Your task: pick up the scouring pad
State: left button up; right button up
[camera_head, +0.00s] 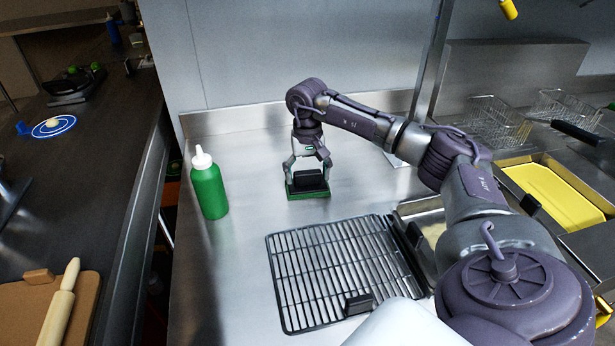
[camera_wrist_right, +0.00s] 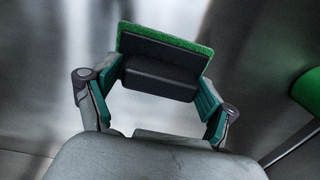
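The scouring pad (camera_head: 309,193) is a green slab with a black block on its upper side. It is on or just above the steel counter, below my right gripper (camera_head: 307,174). The right wrist view shows the pad (camera_wrist_right: 160,65) between the fingers of my right gripper (camera_wrist_right: 161,85). The fingers are wide apart, one at each end of the black block, and look very close to it or touching. I cannot tell whether they press on it. My left gripper is not in view.
A green bottle with a white cap (camera_head: 209,188) stands on the counter left of the pad. A wire rack (camera_head: 335,265) lies in front of it. A yellow-filled tray (camera_head: 560,195) and fry baskets (camera_head: 495,125) are at the right. Counter left of the rack is clear.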

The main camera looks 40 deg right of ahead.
jog(key=c, duration=0.7)
jog(key=shift+o, duration=0.2)
jog(key=shift+r, duration=0.1)
